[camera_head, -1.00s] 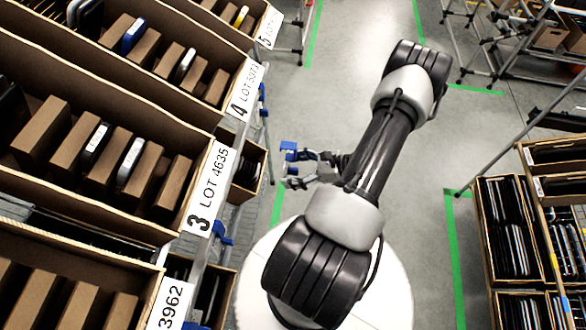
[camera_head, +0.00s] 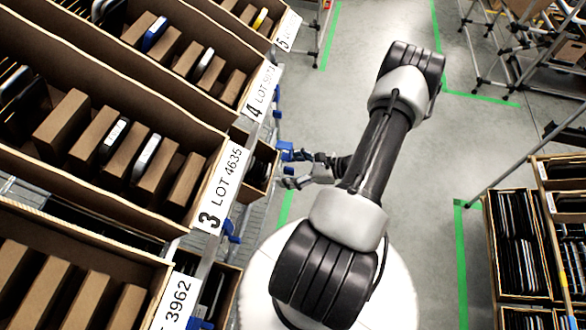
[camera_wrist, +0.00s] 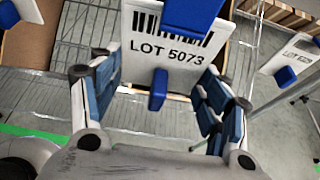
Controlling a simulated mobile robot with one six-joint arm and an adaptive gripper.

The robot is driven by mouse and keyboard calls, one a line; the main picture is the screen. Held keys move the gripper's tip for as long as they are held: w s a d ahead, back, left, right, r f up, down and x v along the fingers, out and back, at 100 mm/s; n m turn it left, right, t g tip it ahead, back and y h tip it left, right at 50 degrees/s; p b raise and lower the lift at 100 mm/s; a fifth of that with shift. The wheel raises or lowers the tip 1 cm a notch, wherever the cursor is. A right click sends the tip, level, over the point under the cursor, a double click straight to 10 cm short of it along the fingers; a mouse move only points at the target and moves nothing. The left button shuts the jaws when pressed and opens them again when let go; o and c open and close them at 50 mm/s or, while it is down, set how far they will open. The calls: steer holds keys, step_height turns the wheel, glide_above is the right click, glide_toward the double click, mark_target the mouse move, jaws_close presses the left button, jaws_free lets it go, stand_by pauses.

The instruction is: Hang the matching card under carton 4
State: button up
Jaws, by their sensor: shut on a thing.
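Carton 4 (camera_head: 262,92) stands tilted in the rack in the head view, and its white end label bears a 4 and a partly legible LOT number. In the wrist view a white card (camera_wrist: 140,55) with a barcode reads LOT 5073. A blue tab (camera_wrist: 158,92) sticks out at its lower edge, and a blue piece (camera_wrist: 192,12) covers part of its top. My gripper (camera_wrist: 158,75) is shut on this card, with a finger to each side of the tab. In the head view my gripper (camera_head: 288,168) is small, beside the rack's front below carton 4's label.
Carton 3 (camera_head: 212,215) is nearer, labelled LOT 4635; carton 5 (camera_head: 284,40) is farther. Bins of dark items (camera_head: 515,245) stand at the right. Floor between is clear.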

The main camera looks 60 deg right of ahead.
mark_target(283, 165)
steer(key=shift+w+a+r+b+x, duration=0.15)
steer(key=shift+r+x, duration=0.2)
steer(key=shift+x, duration=1.35)
steer(key=shift+w+r+b+x, duration=0.1)
steer(key=shift+r+x, duration=0.3)
steer(key=shift+x, duration=1.25)
steer(key=shift+w+a+r+b+x, duration=0.15)
steer(key=shift+r+x, duration=0.2)
steer(key=shift+x, duration=1.35)
steer(key=o, duration=1.1)
steer(key=shift+d, duration=0.1)
steer(key=v, duration=1.2)
steer(key=shift+d, duration=0.1)
